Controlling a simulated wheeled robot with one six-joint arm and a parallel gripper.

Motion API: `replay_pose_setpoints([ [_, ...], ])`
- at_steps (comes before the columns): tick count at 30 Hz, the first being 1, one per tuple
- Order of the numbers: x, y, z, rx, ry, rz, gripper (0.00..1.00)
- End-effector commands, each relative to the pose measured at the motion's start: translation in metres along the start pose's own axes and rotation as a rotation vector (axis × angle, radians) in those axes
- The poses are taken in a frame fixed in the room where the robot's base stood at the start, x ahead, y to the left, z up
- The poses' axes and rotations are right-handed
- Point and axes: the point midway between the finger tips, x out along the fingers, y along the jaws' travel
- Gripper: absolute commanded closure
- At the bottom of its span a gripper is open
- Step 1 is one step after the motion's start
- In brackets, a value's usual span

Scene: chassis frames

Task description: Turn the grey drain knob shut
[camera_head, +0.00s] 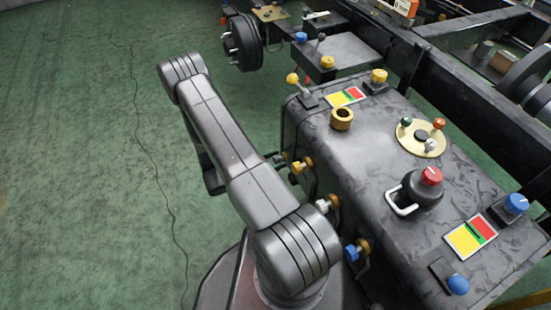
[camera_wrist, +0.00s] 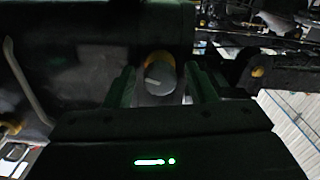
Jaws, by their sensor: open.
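The grey drain knob (camera_wrist: 158,78) shows in the wrist view as a round grey face with a pale line across it, tilted slightly. A yellow-brass part sits behind it. My gripper (camera_wrist: 162,94) is open, with one dark finger on each side of the knob. I see a gap on each side, and cannot tell how deep the knob sits between the fingers. In the head view my arm bends over beside the dark tank (camera_head: 370,165), and my gripper is hidden there. I cannot pick out the grey knob for certain in that view.
Brass fittings along the tank's near side carry a pale knob (camera_head: 323,206) and a blue knob (camera_head: 351,253). A dark chassis rail (camera_head: 460,120) runs behind. Green floor at left is clear.

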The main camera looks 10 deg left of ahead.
Motion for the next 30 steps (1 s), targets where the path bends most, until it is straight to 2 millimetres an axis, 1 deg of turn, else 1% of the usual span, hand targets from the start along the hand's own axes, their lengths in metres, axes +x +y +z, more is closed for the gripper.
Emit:
replay_pose_setpoints([
  [3,0.0036,0.0001,0.0001,0.000,0.000,0.000,0.50],
  [10,0.0038,0.0000,0.0002,0.000,0.000,-0.001,0.50],
  [11,0.0038,-0.0001,0.0002,0.000,0.000,-0.001,0.54],
  [15,0.0037,-0.0001,0.0002,0.000,0.000,-0.001,0.81],
  [17,0.0037,-0.0001,0.0001,0.000,0.000,0.000,0.93],
  [18,0.0037,0.0000,0.0001,0.000,0.000,0.000,0.95],
  [25,0.0036,-0.0001,0.0008,0.019,0.000,0.000,0.94],
  [30,0.0036,-0.0004,0.0019,0.084,0.000,0.000,0.94],
])
